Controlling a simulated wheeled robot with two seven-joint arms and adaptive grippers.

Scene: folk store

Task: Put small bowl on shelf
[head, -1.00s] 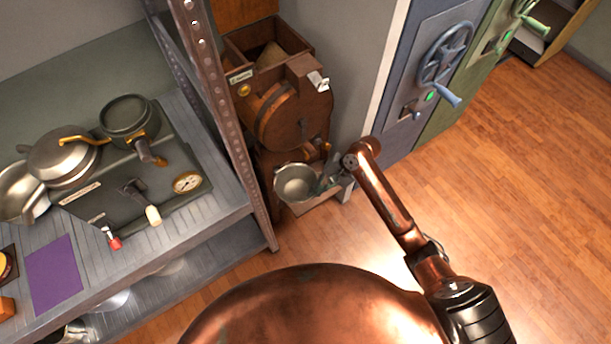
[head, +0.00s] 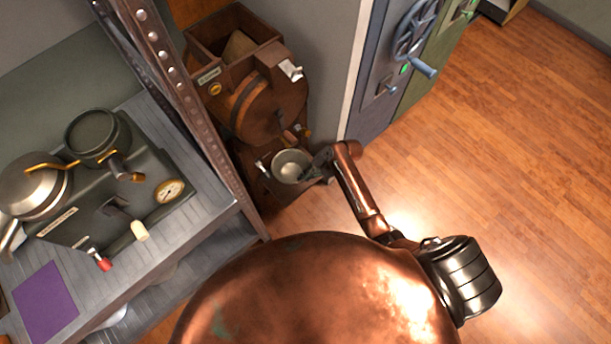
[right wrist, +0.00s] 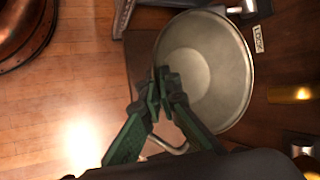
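The small bowl (head: 291,165) is round and pale metal. In the head view it is at the foot of the brown wooden mill. My right gripper (head: 321,161) is at the bowl's right rim. In the right wrist view the green fingers of my right gripper (right wrist: 163,84) are close together at the rim of the small bowl (right wrist: 212,65) and appear shut on it. The fingers hide part of the rim. Whether the bowl's underside touches anything is hidden. The metal shelf (head: 190,215) stands at the left. My left gripper is not in view.
The wooden mill (head: 268,105) stands right of the shelf's upright post (head: 185,95). Pots (head: 97,137) and a dark stove-like device with levers occupy the shelf top, with a purple mat (head: 45,302) in front. Open wooden floor (head: 500,170) lies to the right.

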